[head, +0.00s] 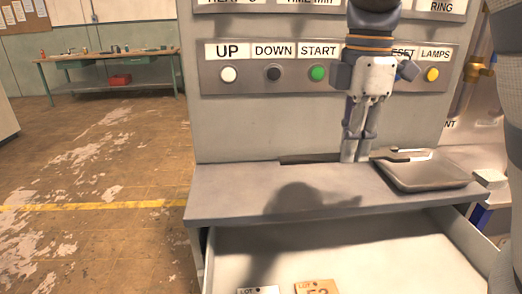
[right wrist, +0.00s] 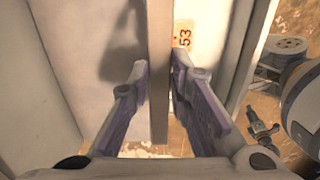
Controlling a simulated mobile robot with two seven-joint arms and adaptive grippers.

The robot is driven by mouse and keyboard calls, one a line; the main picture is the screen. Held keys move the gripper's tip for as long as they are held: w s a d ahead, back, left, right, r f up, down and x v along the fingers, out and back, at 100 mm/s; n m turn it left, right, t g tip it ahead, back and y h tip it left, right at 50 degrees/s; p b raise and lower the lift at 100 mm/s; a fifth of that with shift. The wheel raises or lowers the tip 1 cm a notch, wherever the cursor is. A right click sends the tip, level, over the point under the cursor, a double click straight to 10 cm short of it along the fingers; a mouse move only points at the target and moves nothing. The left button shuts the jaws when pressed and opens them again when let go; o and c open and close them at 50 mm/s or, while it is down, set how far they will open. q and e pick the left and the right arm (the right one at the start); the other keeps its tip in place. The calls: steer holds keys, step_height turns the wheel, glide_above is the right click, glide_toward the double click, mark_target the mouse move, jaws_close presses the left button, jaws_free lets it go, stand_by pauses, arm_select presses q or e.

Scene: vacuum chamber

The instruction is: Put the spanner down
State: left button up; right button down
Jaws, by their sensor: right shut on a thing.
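My right gripper (head: 355,157) points down in front of the button panel, low over the grey shelf. It is shut on the spanner (head: 412,154), whose light end sticks out to the right of the fingers, over the shallow grey tray (head: 430,182). I cannot tell whether the spanner touches the tray. In the right wrist view the spanner shows as a long grey bar (right wrist: 158,70) between the fingers of my right gripper (right wrist: 158,85). My left gripper is not in view.
The grey shelf (head: 240,192) has free room to the left of the tray. Below it an open drawer (head: 390,258) holds two lot tags (head: 317,287). The panel (head: 215,125) rises behind. A green workbench (head: 105,60) stands far left, across open floor.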

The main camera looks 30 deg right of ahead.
steer(key=shift+w+d, duration=0.2)
steer(key=shift+d, duration=0.05)
steer(key=w+f, duration=0.5)
steer(key=w, duration=0.5)
glide_above(289, 182)
step_height(289, 182, down, 5)
steer(key=shift+s+a+r+b, duration=0.1)
steer(key=shift+s+r+b, duration=0.05)
steer(key=shift+b, duration=0.15)
steer(key=shift+f, duration=1.55)
steer(key=shift+f, duration=0.1)
steer(key=c, duration=1.5)
jaws_free()
